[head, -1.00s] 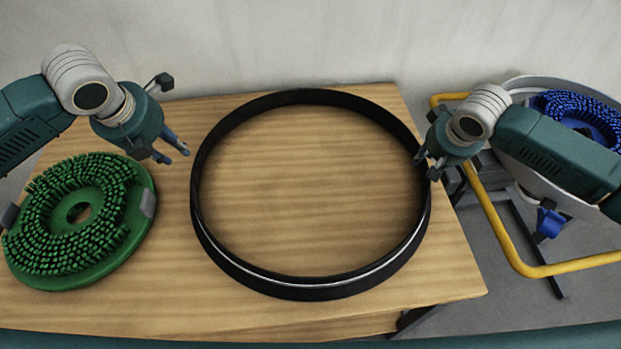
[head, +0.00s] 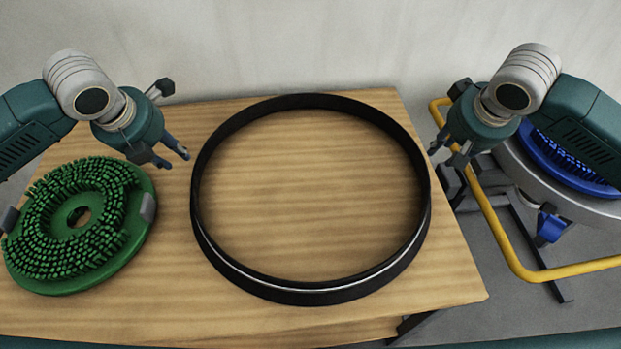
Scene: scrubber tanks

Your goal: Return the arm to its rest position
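My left gripper (head: 166,158) hangs above the table near its back left, between the green brush and the black ring. Its fingers are apart and nothing is between them. My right gripper (head: 446,155) is at the right edge of the table, just right of the black ring (head: 411,252) and apart from it in the picture. Its fingers are spread and I see nothing held. My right arm comes in from the right and covers part of the blue brush.
A round green brush (head: 120,258) lies on the left of the wooden table (head: 310,200). Right of the table stands a grey round holder (head: 560,197) with a blue brush (head: 565,160) and a yellow rail (head: 515,255). A plain wall is behind.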

